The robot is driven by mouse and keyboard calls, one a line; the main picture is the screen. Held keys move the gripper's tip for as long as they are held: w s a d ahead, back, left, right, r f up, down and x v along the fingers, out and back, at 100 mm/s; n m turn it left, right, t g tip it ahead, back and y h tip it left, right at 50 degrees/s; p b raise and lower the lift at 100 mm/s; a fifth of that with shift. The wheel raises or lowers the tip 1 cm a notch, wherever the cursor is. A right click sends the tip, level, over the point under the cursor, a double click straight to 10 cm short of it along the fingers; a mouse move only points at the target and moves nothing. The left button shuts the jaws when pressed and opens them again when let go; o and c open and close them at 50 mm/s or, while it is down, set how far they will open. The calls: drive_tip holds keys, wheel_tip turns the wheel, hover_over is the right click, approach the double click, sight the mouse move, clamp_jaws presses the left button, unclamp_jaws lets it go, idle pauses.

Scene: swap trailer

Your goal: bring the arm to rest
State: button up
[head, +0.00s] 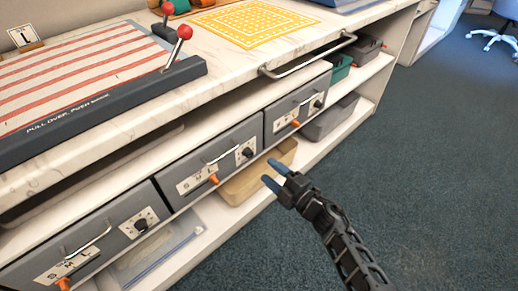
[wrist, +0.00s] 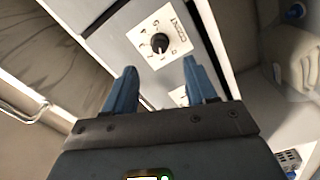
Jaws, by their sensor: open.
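My gripper (head: 274,175) is open and empty in the head view, with its two blue fingertips apart. It is in front of the counter, over the lower shelf edge and to the right of the middle drawer (head: 225,150). My dark arm reaches up from the bottom right. In the wrist view my gripper (wrist: 155,90) shows both blue fingers spread, with a black dial (wrist: 160,43) on a white plate beyond the gap. Nothing is between the fingers.
A tan bin (head: 245,185) stands on the lower shelf beside my gripper. Grey drawers with handles, dials and orange levers line the counter front. A metal rail (head: 310,58) juts from the worktop edge. Red-knobbed levers (head: 183,32) stand on top. Carpet (head: 420,150) at right is clear.

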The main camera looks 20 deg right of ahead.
drive_tip(key=s+a+r+m+h, duration=0.15)
drive_tip(key=s+r+m, duration=0.25)
drive_tip(key=s, duration=0.7)
drive_tip(key=s+r+m+h, duration=0.2)
drive_tip(key=s+r+m, duration=0.2)
drive_tip(key=s, duration=0.8)
drive_tip(key=s+r+m+h, duration=0.2)
drive_tip(key=s+r+m, duration=0.15)
drive_tip(key=s, duration=0.75)
drive_tip(key=s+a+r+m+g, duration=0.1)
drive_tip(key=s+r+m+g, duration=0.1)
drive_tip(key=s+r+m, duration=0.5)
wheel_tip(320, 180, up, 18)
drive_tip(key=s+n+p, duration=0.1)
drive_tip(key=p, duration=1.2)
drive_tip(key=shift+s+f+p, duration=0.15)
drive_tip(key=shift+f+p, duration=0.05)
drive_tip(key=shift+p, duration=0.2)
drive_tip(key=shift+n, duration=0.25)
